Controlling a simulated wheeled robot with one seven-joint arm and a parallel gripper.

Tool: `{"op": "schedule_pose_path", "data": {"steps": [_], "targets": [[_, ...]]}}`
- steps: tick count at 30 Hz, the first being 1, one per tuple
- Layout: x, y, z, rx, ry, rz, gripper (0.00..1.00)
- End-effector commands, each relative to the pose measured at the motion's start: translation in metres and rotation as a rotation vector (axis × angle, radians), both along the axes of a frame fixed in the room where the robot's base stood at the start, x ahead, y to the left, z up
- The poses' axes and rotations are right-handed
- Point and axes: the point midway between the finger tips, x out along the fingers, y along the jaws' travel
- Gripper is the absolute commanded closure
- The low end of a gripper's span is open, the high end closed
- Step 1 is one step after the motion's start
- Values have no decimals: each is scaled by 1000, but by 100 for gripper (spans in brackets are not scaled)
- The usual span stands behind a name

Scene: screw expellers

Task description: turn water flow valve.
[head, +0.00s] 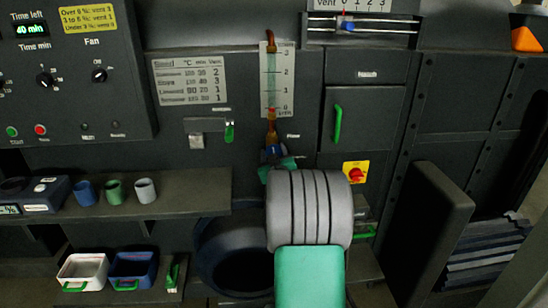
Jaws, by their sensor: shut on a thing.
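The water flow valve (272,150) is a small blue part at the foot of a brass fitting, below an upright flow tube (271,80) with a scale from 0 to 3. A red mark sits near 0 in the tube. My gripper (277,164) shows only as a small teal-green part at the valve, shut on it. My grey ribbed wrist and green arm link hide most of the gripper and what lies below the valve.
A red knob on a yellow plate (356,172) is close to the right of my wrist. A shelf with cups (115,191) stands at left. A dark round tub (212,242) is below. A cabinet door with a green handle (337,124) is to the right.

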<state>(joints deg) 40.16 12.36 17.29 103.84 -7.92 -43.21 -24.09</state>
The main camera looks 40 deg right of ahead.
Motion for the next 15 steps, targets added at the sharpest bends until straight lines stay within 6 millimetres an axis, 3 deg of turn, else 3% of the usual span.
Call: {"op": "schedule_pose_path", "data": {"steps": [15], "targets": [[0,0,-8,-377,258,-2,90]]}}
